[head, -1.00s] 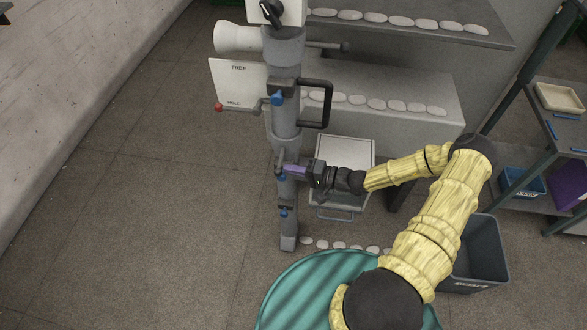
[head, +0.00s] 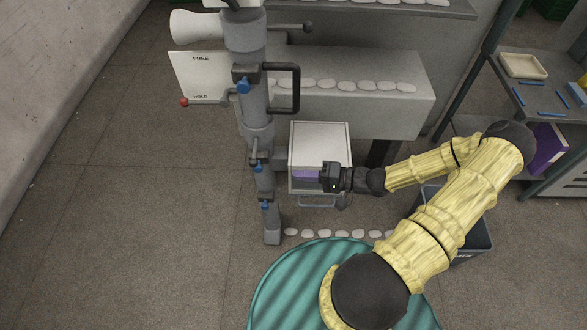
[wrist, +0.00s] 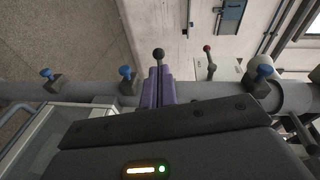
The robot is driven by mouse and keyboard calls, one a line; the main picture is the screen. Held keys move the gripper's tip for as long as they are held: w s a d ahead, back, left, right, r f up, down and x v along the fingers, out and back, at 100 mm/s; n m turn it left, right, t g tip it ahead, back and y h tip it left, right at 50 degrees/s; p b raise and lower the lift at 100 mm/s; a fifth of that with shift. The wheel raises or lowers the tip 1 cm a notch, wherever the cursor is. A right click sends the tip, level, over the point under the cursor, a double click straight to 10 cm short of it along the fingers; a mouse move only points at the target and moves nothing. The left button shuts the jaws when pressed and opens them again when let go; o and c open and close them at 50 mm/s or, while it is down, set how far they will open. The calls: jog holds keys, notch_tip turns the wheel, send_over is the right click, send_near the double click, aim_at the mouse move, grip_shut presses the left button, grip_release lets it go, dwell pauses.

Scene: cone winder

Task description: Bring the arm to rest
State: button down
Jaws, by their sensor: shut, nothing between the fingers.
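My arm (head: 465,195) is yellow-sleeved with dark joints and reaches left from the lower right of the head view. My gripper (head: 297,174) has purple fingers, shut and empty. It is apart from the grey post (head: 257,120), to the post's right, and overlaps the white-topped box (head: 320,140) in the picture. In the wrist view the shut fingers (wrist: 158,88) point toward the post, which crosses the picture. A black-knobbed lever (wrist: 158,54) shows just beyond the fingertips, its lower part hidden by them.
The post carries blue knobs (head: 243,86), a black handle (head: 296,90) and a FREE/HOLD plate (head: 200,75) with a red knob (head: 184,102) near HOLD. A shelf rack (head: 545,100) stands at right, a grey bin (head: 470,240) behind my arm. The floor at left is clear.

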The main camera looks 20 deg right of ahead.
jog(key=shift+s+d, duration=0.15)
dwell(0.4)
jog(key=s+a+r+n+g+h, duration=0.2)
jog(key=s+r+n+g+h, duration=0.15)
jog(key=s+g+h, duration=0.45)
notch_tip(320, 180, up, 14)
jog(key=t+h, duration=0.3)
jog(key=h, duration=0.3)
jog(key=shift+w+d+f+h, duration=0.2)
jog(key=shift+w+d+h, duration=0.1)
jog(key=shift+w+d, duration=0.15)
